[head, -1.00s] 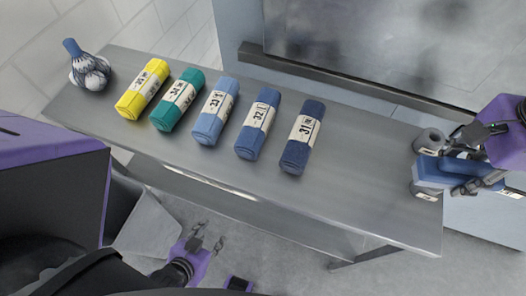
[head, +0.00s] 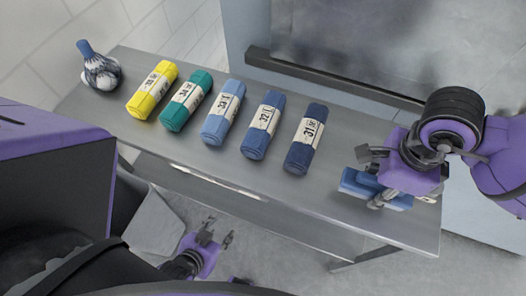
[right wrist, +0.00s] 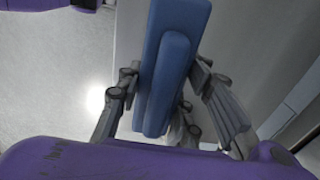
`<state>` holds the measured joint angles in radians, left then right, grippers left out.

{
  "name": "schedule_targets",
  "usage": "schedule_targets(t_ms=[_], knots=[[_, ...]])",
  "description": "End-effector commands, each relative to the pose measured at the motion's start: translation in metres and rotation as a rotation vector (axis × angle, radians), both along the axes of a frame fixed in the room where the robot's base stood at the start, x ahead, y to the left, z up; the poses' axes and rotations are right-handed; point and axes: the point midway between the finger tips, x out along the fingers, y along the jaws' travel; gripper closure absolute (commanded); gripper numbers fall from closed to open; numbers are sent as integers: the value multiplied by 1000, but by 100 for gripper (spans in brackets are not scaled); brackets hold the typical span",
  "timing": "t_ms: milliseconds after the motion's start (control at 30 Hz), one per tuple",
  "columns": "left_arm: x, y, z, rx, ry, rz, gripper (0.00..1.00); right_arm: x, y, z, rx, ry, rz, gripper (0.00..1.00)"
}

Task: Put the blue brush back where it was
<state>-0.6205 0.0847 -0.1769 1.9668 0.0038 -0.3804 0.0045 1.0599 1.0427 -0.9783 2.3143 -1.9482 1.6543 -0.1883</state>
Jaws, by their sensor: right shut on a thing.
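My right gripper (head: 375,178) is shut on the blue brush (head: 352,186), over the right part of the grey metal table (head: 330,217). I cannot tell whether the brush touches the tabletop. In the right wrist view, the brush (right wrist: 165,70) is a long two-layered blue block between the fingers of the right gripper (right wrist: 158,100). My left gripper (head: 216,236) is open and empty, low in front of the table's front edge.
A row of rolled packs stands on the table: a yellow roll (head: 152,90), a green roll (head: 186,101) and several blue rolls (head: 223,112). A mesh bag (head: 99,68) sits at the far left. A dark ledge (head: 335,80) runs behind the table.

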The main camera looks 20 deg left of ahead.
Motion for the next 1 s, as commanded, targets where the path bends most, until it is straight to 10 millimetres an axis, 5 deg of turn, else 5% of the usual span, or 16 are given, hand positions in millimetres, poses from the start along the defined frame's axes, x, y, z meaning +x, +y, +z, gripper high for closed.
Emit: schedule_targets(t_ms=[367, 767, 800, 900, 1000], knots=[[1, 3, -1, 4, 0, 1, 61, -2, 10, -40, -1, 1, 0, 100], [2, 4, 1, 5, -5, 2, 61, -1, 10, -46, 0, 1, 1, 100], [3, 4, 2, 5, -8, 2, 61, -1, 10, -45, 0, 0, 1, 62], [3, 3, 2, 5, -8, 3, 61, -1, 10, -45, -1, 0, 0, 49], [3, 3, 2, 4, -9, 5, 61, -1, 10, -45, -1, 0, 0, 48]])
